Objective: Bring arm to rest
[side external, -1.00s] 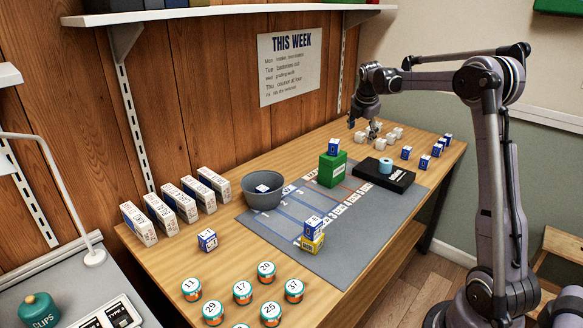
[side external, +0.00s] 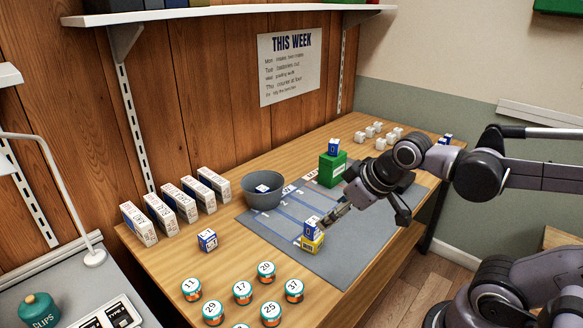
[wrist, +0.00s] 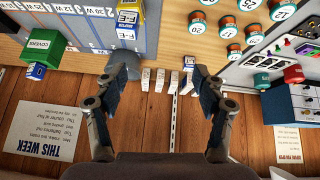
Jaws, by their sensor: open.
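My gripper (side external: 334,214) is low over the grey mat (side external: 285,240), its fingers pointing toward the picture's left. Its tips are just right of a blue-and-white box (side external: 312,227) stacked on a yellow box (side external: 313,244); whether they touch cannot be told. In the wrist view my gripper (wrist: 162,72) has its fingers wide apart, with nothing between them. One finger covers part of the grey bowl (wrist: 124,58). In the side view the bowl (side external: 262,193) holds a blue-and-white box (side external: 262,188).
A green box (side external: 332,170) with a blue box (side external: 333,147) on top stands near my forearm. Several white cartons (side external: 160,214) line the back left. Numbered tins (side external: 242,292) stand at the front. Small white cubes (side external: 378,133) lie at the far end. My arm hides the mat's right part.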

